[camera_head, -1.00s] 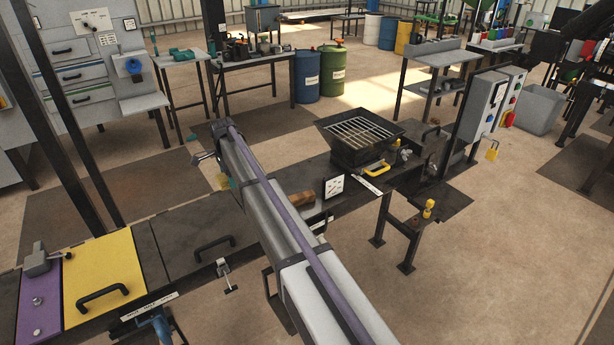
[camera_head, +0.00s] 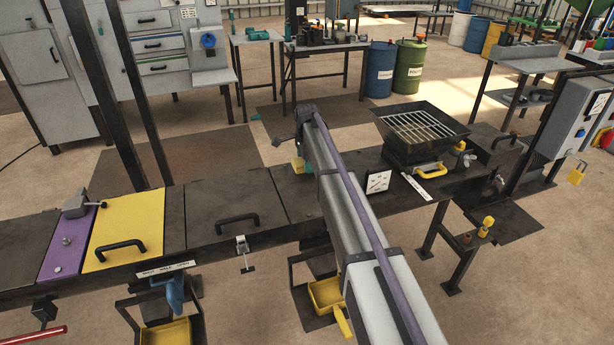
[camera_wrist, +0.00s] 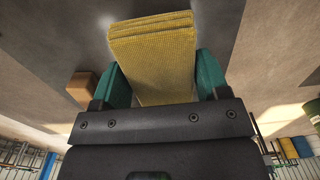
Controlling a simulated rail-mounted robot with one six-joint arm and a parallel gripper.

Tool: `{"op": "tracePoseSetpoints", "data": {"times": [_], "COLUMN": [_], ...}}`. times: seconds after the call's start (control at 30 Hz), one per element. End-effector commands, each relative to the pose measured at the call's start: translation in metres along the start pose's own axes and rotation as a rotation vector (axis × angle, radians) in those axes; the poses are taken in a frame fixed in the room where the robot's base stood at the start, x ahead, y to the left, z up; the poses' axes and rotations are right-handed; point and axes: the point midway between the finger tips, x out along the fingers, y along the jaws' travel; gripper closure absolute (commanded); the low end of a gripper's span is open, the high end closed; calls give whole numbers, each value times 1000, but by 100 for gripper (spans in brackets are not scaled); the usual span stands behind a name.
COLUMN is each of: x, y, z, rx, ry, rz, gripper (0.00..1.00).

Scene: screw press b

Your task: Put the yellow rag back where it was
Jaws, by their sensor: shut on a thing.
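The yellow rag (camera_wrist: 150,55) is a folded, ribbed-looking cloth between the two teal fingers of my gripper (camera_wrist: 160,78) in the wrist view. My gripper is shut on it, and its layered edge sticks out beyond the fingers. In the head view a small yellow part of the rag (camera_head: 298,164) shows at the arm's end, near the far edge of the dark bench (camera_head: 285,190). My arm hides most of the gripper there. I cannot tell whether the rag touches the bench.
A wooden block (camera_wrist: 82,87) shows left of my gripper in the wrist view. A grated box (camera_head: 420,130) and a white card (camera_head: 378,182) stand right of my arm. A bench handle (camera_head: 237,220) and yellow panel (camera_head: 125,225) lie left. Yellow trays (camera_head: 327,292) hang below.

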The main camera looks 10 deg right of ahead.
Motion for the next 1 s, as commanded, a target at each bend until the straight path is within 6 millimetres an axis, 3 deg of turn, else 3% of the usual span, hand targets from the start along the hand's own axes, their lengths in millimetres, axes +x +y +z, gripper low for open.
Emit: {"op": "tracePoseSetpoints", "data": {"times": [0.03,0.13,0.5,0.53,0.8,1.0], "x": [16,36,36,36,35,34], "y": [0,0,0,0,0,0], "z": [0,0,0,0,0,0], "rx": [0,0,0,0,0,0], "ry": [0,0,0,0,0,0], "rz": [0,0,0,0,0,0], "gripper": [58,58,58,31,6,6]}}
